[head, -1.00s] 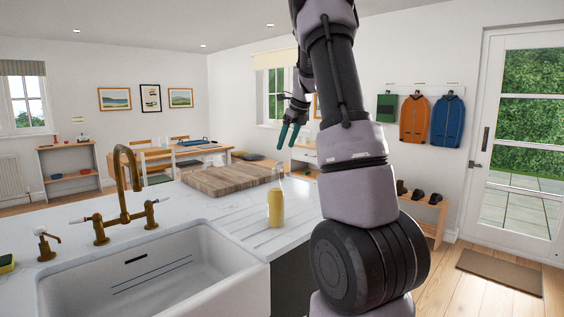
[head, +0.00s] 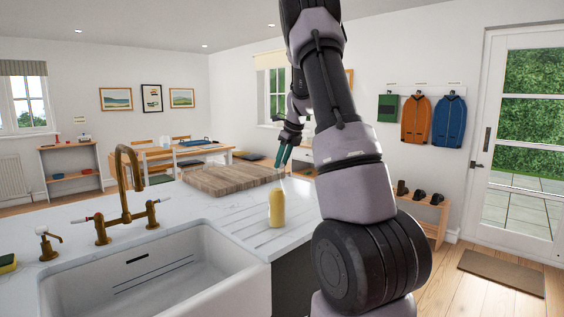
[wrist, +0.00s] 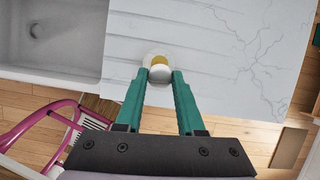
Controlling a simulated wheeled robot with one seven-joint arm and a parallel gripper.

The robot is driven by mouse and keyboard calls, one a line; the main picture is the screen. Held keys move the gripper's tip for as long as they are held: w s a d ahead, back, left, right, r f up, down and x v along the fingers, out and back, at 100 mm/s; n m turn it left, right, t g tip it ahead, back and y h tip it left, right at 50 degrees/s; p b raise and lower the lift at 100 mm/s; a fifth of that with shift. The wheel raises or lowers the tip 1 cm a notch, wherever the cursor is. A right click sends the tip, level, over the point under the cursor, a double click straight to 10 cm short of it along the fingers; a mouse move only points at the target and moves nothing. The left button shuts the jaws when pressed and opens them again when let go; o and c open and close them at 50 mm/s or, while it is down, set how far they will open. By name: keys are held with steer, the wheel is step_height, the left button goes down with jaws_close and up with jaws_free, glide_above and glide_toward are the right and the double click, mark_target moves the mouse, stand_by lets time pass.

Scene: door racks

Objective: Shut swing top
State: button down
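The swing-top bottle (head: 277,208), with yellow contents, stands upright on the grooved drainer part of the white worktop, right of the sink. My gripper (head: 282,165) points down just above the bottle's neck, its two teal fingers apart. In the wrist view the bottle's top (wrist: 160,73) shows from above as a pale round piece over a yellow patch. The fingertips of my gripper (wrist: 162,73) lie to its left and right, with nothing clearly gripped. I cannot tell whether the fingers touch the top. The wire and the stopper's exact position are too small to make out.
A white sink (head: 150,275) with a brass tap (head: 127,190) lies left of the bottle. A wooden board (head: 228,178) lies behind it. The worktop's right edge (head: 300,238) is close to the bottle. The drainer between sink and bottle is clear.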

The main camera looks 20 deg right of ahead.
steer(key=shift+w+a+g, duration=0.3)
steer(key=shift+w+g, duration=0.15)
steer(key=shift+g, duration=0.05)
steer(key=shift+w+a+f+g+h, duration=0.1)
steer(key=shift+w+g+h, duration=0.3)
steer(key=shift+g, duration=0.35)
steer(key=shift+w+a+g+h, duration=0.15)
steer(key=shift+g+h, duration=0.35)
steer(key=shift+g, duration=0.25)
steer(key=shift+d, duration=0.1)
steer(key=c, duration=0.5)
jaws_free()
step_height(320, 180, up, 11)
steer(key=shift+f, duration=0.1)
